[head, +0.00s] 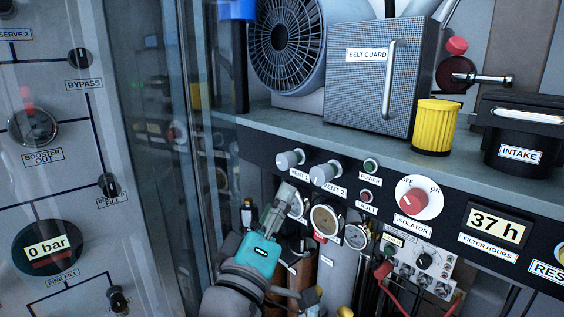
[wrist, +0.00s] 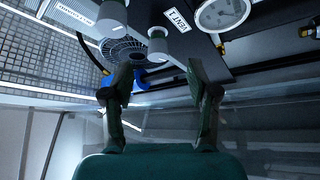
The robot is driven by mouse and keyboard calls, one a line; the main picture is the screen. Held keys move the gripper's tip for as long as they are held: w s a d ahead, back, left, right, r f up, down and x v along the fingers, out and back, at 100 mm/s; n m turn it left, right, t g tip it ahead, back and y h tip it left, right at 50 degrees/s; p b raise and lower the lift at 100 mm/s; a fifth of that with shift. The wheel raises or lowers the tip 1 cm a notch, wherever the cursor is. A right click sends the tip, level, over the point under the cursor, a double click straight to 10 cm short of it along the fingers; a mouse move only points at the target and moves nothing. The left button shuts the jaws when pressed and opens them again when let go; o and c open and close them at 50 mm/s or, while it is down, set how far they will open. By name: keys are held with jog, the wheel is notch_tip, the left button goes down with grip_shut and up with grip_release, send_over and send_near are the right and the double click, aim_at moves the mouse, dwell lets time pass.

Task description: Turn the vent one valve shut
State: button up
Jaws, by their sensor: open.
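The vent one valve (head: 289,159) is a pale grey round knob on the dark front panel, at the left end of its row. Its VENT 1 label sits just below it. In the wrist view the vent one knob (wrist: 158,46) stands beyond the fingertips, roughly in line with the gap between them. My gripper (head: 286,192) is below the knob in the head view, apart from it. In the wrist view my gripper (wrist: 160,72) has its two fingers spread with nothing between them. The knob's exact turn position is hard to tell.
The vent two knob (head: 325,173) is close on the right. Gauges (head: 325,220) sit under the panel beside my gripper. The shelf above holds a fan (head: 287,45), the belt guard (head: 372,95) and a yellow ribbed cap (head: 435,125). A glass-like panel stands left.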

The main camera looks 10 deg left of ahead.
aim_at(282, 163)
jog(key=w+r+n+y, duration=0.1)
jog(key=w, duration=0.2)
jog(key=w+r+n, duration=0.1)
jog(key=w+r, duration=0.1)
jog(key=w+r+n+y, duration=0.1)
jog(key=w, duration=0.2)
jog(key=shift+w+a+r+n+y, duration=0.25)
jog(key=shift+w+n+y, duration=0.05)
jog(key=shift+w+n, duration=0.1)
grip_shut()
dwell(0.3)
